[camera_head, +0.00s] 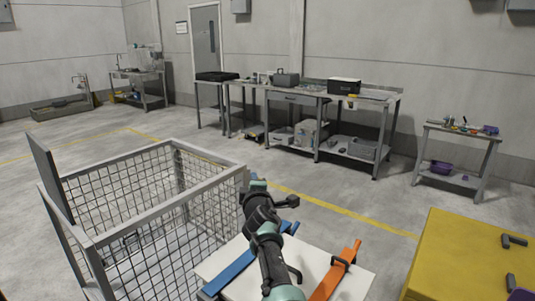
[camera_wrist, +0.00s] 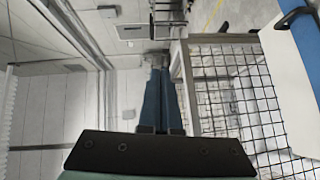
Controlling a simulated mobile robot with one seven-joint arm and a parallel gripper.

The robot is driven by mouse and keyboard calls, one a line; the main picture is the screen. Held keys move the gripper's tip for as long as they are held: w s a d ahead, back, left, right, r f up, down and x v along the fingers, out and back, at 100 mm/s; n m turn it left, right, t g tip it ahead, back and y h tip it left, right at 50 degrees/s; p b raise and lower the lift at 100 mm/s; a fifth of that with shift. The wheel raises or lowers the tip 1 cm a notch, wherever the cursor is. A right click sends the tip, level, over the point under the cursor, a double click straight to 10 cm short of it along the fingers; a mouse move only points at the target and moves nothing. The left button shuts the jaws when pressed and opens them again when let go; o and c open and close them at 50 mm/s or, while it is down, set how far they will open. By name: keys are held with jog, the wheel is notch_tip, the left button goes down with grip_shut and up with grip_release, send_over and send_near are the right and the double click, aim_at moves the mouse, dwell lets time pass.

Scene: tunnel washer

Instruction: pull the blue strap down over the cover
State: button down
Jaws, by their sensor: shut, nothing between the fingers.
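The white cover (camera_head: 348,284) is at the bottom centre of the head view, beside the mesh cage. The blue strap (camera_head: 230,273) lies along its left part, slanting up to the right behind my arm, which hides its middle. In the wrist view the blue strap (camera_wrist: 303,38) and the white cover (camera_wrist: 284,68) show at the upper right edge. My gripper (camera_wrist: 160,70) points away from the wrist camera, its two blue fingers together and empty. It is to the left of the strap there and apart from it. My gripper's fingers cannot be made out in the head view.
An orange strap (camera_head: 334,275) lies at the cover's right. The wire mesh cage (camera_head: 120,225) stands to the left, and also shows in the wrist view (camera_wrist: 240,95). A yellow cabinet (camera_head: 470,255) is at the lower right. Workbenches (camera_head: 310,98) stand along the wall beyond open floor.

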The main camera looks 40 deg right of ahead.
jog(key=s+r+p, duration=0.5)
jog(key=p, duration=0.7)
jog(key=shift+s+r, duration=0.2)
jog(key=shift+r, duration=0.05)
